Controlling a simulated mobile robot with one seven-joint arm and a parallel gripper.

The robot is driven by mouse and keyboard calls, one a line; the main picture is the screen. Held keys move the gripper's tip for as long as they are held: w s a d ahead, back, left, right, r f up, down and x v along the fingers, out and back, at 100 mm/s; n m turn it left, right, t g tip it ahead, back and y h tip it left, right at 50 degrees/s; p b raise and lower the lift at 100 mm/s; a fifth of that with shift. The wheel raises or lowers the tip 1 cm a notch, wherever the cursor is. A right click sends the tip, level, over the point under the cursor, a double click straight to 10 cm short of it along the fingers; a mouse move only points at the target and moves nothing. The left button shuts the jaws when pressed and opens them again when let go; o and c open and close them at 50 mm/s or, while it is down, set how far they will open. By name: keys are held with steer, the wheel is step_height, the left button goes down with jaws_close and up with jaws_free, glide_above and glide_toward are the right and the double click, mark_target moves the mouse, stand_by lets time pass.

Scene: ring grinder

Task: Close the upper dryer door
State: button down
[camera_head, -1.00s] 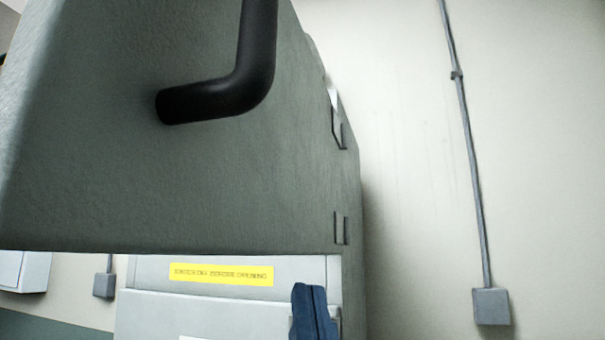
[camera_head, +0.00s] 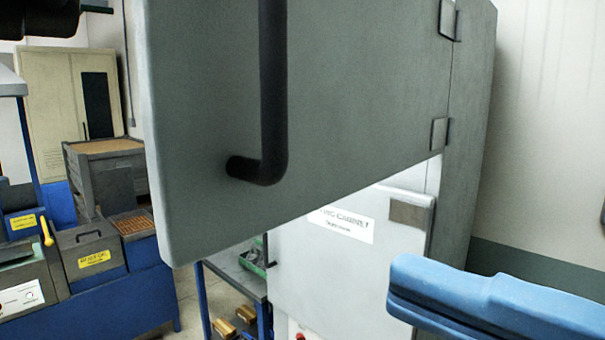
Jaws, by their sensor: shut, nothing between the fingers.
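The upper dryer door (camera_head: 345,105) is a large grey panel across the upper middle. It stands open, swung out toward me, with its hinges (camera_head: 439,134) on the right and its free edge on the left. A black bar handle (camera_head: 272,95) is on the face I see. Its top is cut off by the frame. My gripper (camera_head: 396,292) shows as two blue fingers pressed together at the lower right, pointing left. It is shut and empty. It appears below the door, with a gap in the picture, and does not hold the handle.
The pale lower cabinet door (camera_head: 345,275), with a white label, appears closed beneath. A blue-framed cart (camera_head: 238,285) with small items is beside it. Some floor shows between bins and cart.

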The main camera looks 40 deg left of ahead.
mark_target(209, 202)
steer(key=a, duration=0.4)
steer(key=a+b, duration=0.1)
steer(key=a, duration=0.4)
steer(key=a+b, duration=0.1)
steer(key=a, duration=0.4)
steer(key=shift+w+a, duration=0.1)
steer(key=shift+w, duration=0.25)
